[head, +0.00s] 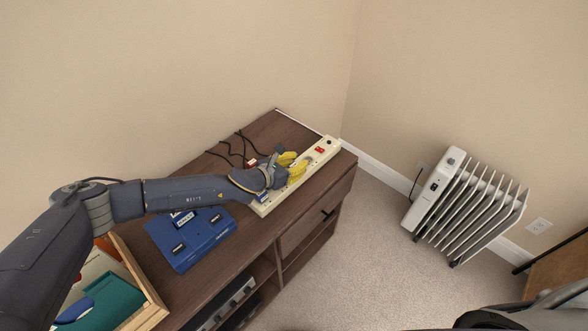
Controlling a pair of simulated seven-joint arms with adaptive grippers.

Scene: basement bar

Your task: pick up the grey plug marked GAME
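My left gripper (292,166), with yellow fingertips, is over the middle of a cream power strip (325,151) on the brown cabinet. Its two fingertips show close together, low over the strip. I cannot tell whether anything is between them. I cannot make out a grey plug marked GAME; the gripper and wrist hide part of the strip. A red and white plug or label (251,163) shows just behind the wrist. My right gripper is not in view.
A blue console (190,238) sits on the cabinet (272,232) below my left forearm. A wooden box (148,291) with a teal item is at lower left. Black cables (238,147) lie behind the strip. A white radiator (462,208) stands on the carpet at right.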

